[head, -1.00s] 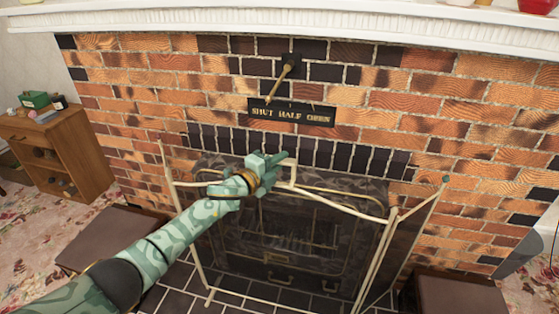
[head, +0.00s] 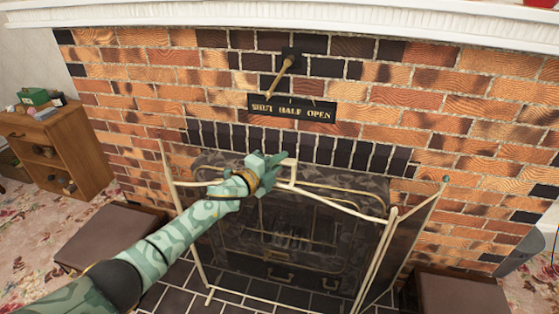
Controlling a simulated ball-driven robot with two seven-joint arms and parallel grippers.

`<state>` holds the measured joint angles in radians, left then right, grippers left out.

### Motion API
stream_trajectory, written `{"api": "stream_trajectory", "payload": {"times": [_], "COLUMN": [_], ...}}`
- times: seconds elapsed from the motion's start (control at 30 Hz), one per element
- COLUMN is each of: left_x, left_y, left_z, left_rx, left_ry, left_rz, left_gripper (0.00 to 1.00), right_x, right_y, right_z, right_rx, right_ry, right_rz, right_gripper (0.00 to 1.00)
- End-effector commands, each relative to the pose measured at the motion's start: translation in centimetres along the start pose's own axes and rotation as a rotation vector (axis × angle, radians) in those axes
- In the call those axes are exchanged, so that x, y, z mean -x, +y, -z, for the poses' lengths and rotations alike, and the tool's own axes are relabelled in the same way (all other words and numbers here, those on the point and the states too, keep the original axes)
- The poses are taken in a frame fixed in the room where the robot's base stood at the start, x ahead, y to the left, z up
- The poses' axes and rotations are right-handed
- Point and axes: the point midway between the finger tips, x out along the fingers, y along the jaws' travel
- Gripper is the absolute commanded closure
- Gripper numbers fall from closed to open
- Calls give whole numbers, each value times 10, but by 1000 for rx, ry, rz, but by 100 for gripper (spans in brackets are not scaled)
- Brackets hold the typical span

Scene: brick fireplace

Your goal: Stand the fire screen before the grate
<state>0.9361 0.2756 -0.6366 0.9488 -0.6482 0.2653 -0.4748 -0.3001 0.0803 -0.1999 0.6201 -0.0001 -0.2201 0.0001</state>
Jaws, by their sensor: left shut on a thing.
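The fire screen (head: 335,196) is a folding panel screen with a cream frame and dark see-through mesh. It stands upright in front of the grate (head: 290,225), which shows dark through the mesh inside the brick fireplace. My left gripper (head: 268,166) is shut on the handle at the screen's top middle. The screen's side panels angle out to the left and right. Its lower edge is at the tiled hearth (head: 232,283); I cannot tell whether all its feet touch. My right gripper is not in view.
A damper lever (head: 280,76) and its sign (head: 291,109) are on the brick wall above. Brown boxes flank the hearth, at left (head: 110,238) and at right (head: 460,292). A wooden cabinet (head: 62,150) stands at the far left.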

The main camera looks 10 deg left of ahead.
Motion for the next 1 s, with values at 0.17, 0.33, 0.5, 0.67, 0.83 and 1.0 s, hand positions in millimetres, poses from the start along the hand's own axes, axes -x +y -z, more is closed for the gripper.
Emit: {"api": "stream_trajectory", "payload": {"times": [0.17, 0.33, 0.5, 0.67, 0.83, 1.0], "left_x": [-2, -2, -2, -2, -2, -2], "left_y": [-3, -1, 1, 4, 6, 6], "left_z": [0, 0, 0, 0, 0, 0], "left_rx": [-1, -1, -1, -1, -1, -1], "left_ry": [2, 2, 2, 2, 2, 3], "left_rz": [11, 11, 11, 11, 11, 11], "left_gripper": [100, 100, 100, 100, 100, 100], "right_x": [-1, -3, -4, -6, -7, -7], "right_y": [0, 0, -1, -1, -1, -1], "right_z": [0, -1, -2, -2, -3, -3], "right_rx": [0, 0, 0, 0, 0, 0], "right_ry": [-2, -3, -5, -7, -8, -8], "right_rz": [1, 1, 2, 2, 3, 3], "right_gripper": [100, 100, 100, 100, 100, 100]}}
